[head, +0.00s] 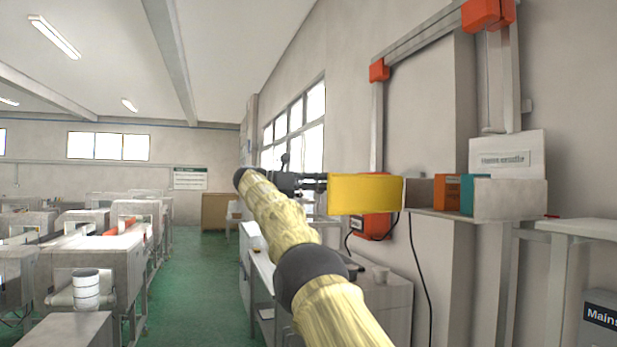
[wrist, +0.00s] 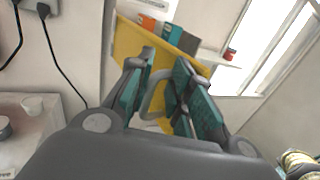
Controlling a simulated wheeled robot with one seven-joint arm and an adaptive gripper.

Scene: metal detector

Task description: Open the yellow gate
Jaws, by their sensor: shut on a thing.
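The yellow gate (head: 366,194) is a flat upright panel at the left end of a grey metal tray (head: 511,200) on the right wall. In the wrist view the gate (wrist: 130,45) is tilted, with a grey loop handle (wrist: 152,100) on its near face. My gripper (head: 318,182) is at the gate's left edge in the head view. In the wrist view its teal-padded fingers (wrist: 160,92) are on either side of the handle, shut on it. The exact finger contact is partly hidden. I cannot tell how far the gate is swung.
An orange box (head: 446,193) and a teal box (head: 467,195) stand in the tray, right of the gate. A black cable (head: 418,265) hangs below. A bench with cups (head: 380,273) stands under the gate. Green floor (head: 205,275) is free to the left, beside machines.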

